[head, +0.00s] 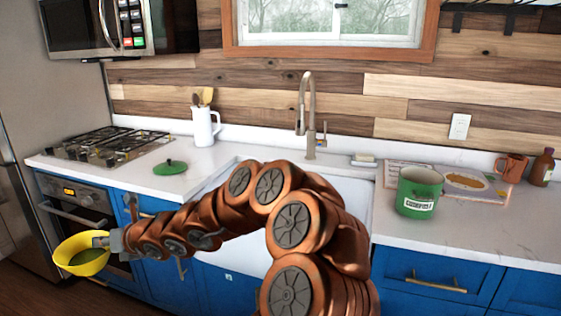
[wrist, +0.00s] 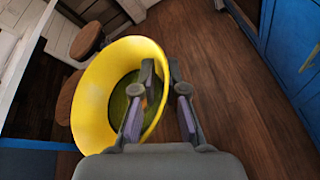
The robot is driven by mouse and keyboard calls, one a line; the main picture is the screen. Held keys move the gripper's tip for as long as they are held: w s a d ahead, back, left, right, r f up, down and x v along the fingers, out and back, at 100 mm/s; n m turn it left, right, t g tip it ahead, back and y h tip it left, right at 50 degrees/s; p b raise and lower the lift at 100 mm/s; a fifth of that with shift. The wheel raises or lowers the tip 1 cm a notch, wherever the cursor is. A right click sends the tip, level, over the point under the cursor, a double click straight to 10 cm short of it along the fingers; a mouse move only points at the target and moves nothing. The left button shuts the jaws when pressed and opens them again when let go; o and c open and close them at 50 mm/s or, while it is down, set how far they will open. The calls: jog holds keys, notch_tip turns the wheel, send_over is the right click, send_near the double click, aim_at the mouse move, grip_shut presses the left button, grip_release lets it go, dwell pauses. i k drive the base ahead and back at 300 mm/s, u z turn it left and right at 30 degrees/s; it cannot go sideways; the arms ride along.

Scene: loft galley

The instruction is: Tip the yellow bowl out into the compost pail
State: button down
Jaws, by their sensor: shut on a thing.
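The yellow bowl (head: 80,256) is at the lower left of the head view, in front of the oven and out past the counter's edge. My gripper (head: 103,241) is shut on the bowl's right rim. In the wrist view the bowl (wrist: 84,98) shows with one finger of my gripper (wrist: 160,105) inside it and one outside. Dark green contents lie in the bowl, with a small orange patch near the finger. The green compost pail (head: 419,192), with a white label, stands open on the counter right of the sink. A green lid (head: 170,168) lies on the counter left of the sink.
The sink (head: 345,190) and tall faucet (head: 306,115) lie between the bowl and pail. A white utensil pitcher (head: 205,127) stands behind the lid. An open book (head: 475,185), copper mug (head: 511,167) and brown bottle (head: 542,167) are right of the pail. Stools (wrist: 86,40) show below the wrist.

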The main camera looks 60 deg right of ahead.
aim_at(419, 188)
jog(key=z, duration=0.45)
jog(key=i, duration=0.85)
jog(key=z, duration=1.1)
jog(key=i, duration=0.4)
jog(key=z, duration=0.4)
